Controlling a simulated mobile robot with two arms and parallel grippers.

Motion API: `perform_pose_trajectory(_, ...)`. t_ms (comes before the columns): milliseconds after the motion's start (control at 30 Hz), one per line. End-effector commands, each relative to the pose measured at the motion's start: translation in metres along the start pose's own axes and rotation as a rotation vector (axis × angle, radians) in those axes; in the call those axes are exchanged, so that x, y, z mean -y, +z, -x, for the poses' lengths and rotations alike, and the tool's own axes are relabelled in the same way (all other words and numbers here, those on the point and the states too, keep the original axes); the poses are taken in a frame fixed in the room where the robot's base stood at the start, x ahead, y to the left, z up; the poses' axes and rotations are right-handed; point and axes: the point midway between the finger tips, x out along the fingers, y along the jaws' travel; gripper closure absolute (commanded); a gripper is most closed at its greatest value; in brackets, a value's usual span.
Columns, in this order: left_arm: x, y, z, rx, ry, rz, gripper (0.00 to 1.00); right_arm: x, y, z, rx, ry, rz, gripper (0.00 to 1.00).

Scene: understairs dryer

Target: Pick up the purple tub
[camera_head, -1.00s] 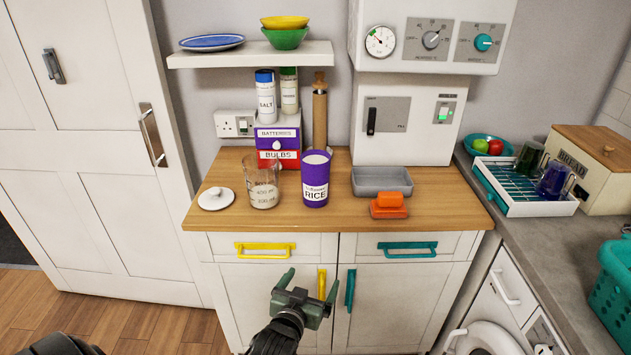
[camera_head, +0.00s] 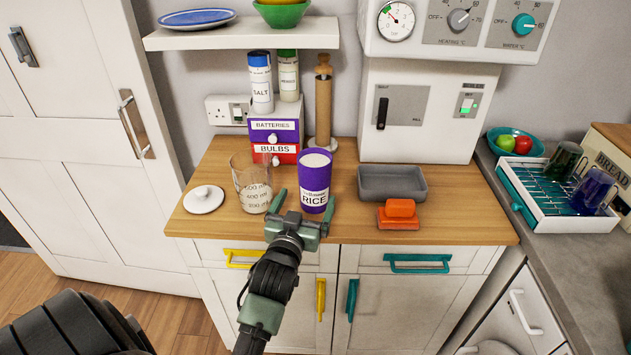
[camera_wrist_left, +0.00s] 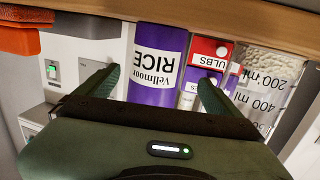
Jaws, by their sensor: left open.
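The purple tub (camera_head: 315,181), labelled RICE and filled with something white, stands upright on the wooden counter. It also shows in the left wrist view (camera_wrist_left: 157,65), upside down in the picture, beyond and between the two fingers. My left gripper (camera_head: 304,205) is open and empty at the counter's front, just in front of the tub. Its fingers point towards the tub's lower part; whether they touch it I cannot tell. My right gripper is not in view.
A glass measuring jug (camera_head: 252,186) stands close left of the tub, with a white lid (camera_head: 204,199) beside it. A drawer box (camera_head: 274,138) and a paper-roll holder (camera_head: 323,105) stand behind.

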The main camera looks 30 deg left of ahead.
Motion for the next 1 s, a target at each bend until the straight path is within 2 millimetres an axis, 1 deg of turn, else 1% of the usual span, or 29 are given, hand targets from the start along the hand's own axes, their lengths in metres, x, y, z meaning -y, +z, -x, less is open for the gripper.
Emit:
perform_pose_trajectory(33, -0.002, -0.001, -0.007, 0.000, 0.000, 0.001, 0.04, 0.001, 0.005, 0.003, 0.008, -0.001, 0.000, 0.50)
perform_pose_trajectory(100, -0.004, 0.000, -0.017, 0.001, 0.000, 0.001, 0.04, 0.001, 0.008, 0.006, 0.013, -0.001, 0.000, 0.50)
perform_pose_trajectory(200, -0.006, 0.001, -0.033, -0.001, 0.000, -0.001, 0.04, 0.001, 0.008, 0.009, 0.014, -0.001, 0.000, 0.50)
perform_pose_trajectory(300, -0.006, 0.002, -0.044, 0.000, 0.000, -0.001, 0.04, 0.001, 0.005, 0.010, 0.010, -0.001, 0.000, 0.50)
perform_pose_trajectory(400, -0.006, 0.003, -0.048, 0.002, 0.000, -0.001, 0.04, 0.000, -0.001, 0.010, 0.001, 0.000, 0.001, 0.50)
perform_pose_trajectory(500, -0.006, 0.003, -0.048, 0.001, 0.000, 0.000, 0.04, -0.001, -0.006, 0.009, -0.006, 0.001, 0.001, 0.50)
perform_pose_trajectory(600, -0.006, 0.003, -0.048, 0.001, 0.000, 0.000, 0.04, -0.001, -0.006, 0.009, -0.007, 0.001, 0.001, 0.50)
perform_pose_trajectory(667, -0.006, 0.003, -0.048, 0.001, 0.000, 0.000, 0.21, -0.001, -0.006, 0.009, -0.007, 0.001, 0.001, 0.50)
perform_pose_trajectory(700, -0.006, 0.003, -0.048, 0.001, 0.000, 0.000, 0.32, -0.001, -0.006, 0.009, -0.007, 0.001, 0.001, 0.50)
perform_pose_trajectory(767, -0.006, 0.003, -0.048, 0.001, 0.000, 0.000, 0.49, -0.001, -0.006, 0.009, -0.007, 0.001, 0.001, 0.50)
perform_pose_trajectory(800, -0.006, 0.003, -0.048, 0.001, 0.000, 0.000, 0.60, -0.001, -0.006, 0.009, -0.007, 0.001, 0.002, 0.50)
perform_pose_trajectory(867, -0.006, 0.003, -0.048, 0.001, 0.001, 0.000, 0.77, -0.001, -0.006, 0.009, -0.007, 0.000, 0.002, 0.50)
perform_pose_trajectory(900, -0.006, 0.003, -0.048, 0.001, 0.001, 0.000, 0.88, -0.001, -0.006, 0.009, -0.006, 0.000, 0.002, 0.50)
perform_pose_trajectory(933, -0.006, 0.003, -0.048, 0.001, 0.001, 0.000, 0.96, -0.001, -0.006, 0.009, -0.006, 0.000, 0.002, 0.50)
perform_pose_trajectory(967, -0.006, 0.003, -0.048, 0.001, 0.001, 0.000, 1.00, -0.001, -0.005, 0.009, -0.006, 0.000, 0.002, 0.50)
perform_pose_trajectory(1000, -0.006, 0.000, -0.048, -0.006, 0.001, 0.000, 1.00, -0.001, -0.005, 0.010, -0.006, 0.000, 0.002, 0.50)
